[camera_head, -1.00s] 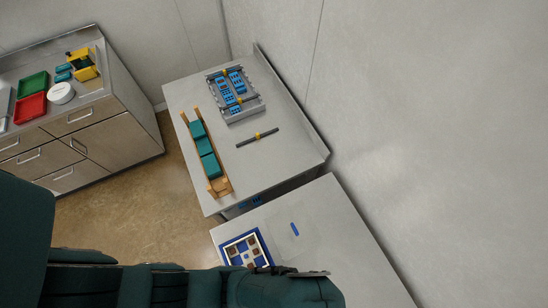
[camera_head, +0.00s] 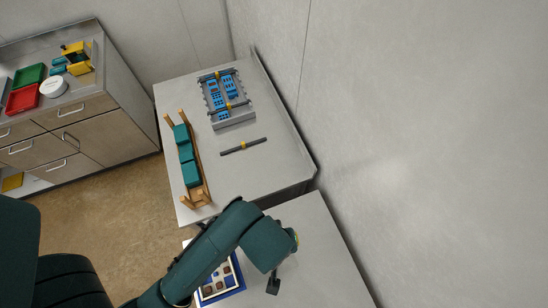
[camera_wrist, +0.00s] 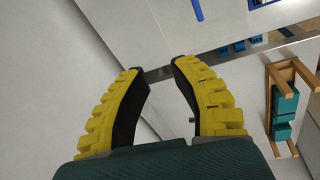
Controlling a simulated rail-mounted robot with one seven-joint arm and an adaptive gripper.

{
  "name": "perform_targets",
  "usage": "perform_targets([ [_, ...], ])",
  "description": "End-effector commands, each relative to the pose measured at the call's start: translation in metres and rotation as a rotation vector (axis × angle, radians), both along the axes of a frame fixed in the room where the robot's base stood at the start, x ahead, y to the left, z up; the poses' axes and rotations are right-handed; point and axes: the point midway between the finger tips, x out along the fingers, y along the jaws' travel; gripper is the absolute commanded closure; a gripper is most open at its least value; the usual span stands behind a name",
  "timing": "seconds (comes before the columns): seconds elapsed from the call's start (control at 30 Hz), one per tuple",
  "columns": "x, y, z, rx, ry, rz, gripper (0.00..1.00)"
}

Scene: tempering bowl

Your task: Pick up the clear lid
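The clear lid is hard to make out. Its blue handle strip (camera_wrist: 197,10) shows at the top of the wrist view, on the pale near counter. The lid's transparent edges cannot be told from the counter, and in the head view my arm hides it. My gripper (camera_wrist: 157,72) has yellow ribbed fingers with dark inner pads. They are spread apart with nothing between them. The blue handle lies beyond the fingertips, above and to the right of them in the wrist view, and is not touched.
A blue-edged box with brown and white squares (camera_head: 234,286) sits on the near counter, partly behind my arm. The far counter holds a wooden rack with teal blocks (camera_head: 190,172), a dark bar (camera_head: 243,147) and a grey tray with blue parts (camera_head: 246,119). A wall borders the right.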

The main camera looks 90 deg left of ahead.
Motion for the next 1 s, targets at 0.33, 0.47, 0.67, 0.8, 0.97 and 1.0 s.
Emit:
perform_targets([
  [0.33,-0.046,-0.021,-0.032,-0.141,0.129,0.193,0.74],
  [0.47,-0.046,-0.021,-0.055,-0.14,0.129,0.191,0.74],
  [0.67,-0.045,-0.021,-0.095,-0.138,0.127,0.189,0.74],
  [0.8,-0.045,-0.02,-0.121,-0.138,0.125,0.189,0.74],
  [0.97,-0.045,-0.02,-0.135,-0.135,0.124,0.188,0.74],
  [1.0,-0.045,-0.02,-0.137,-0.135,0.124,0.188,0.74],
])
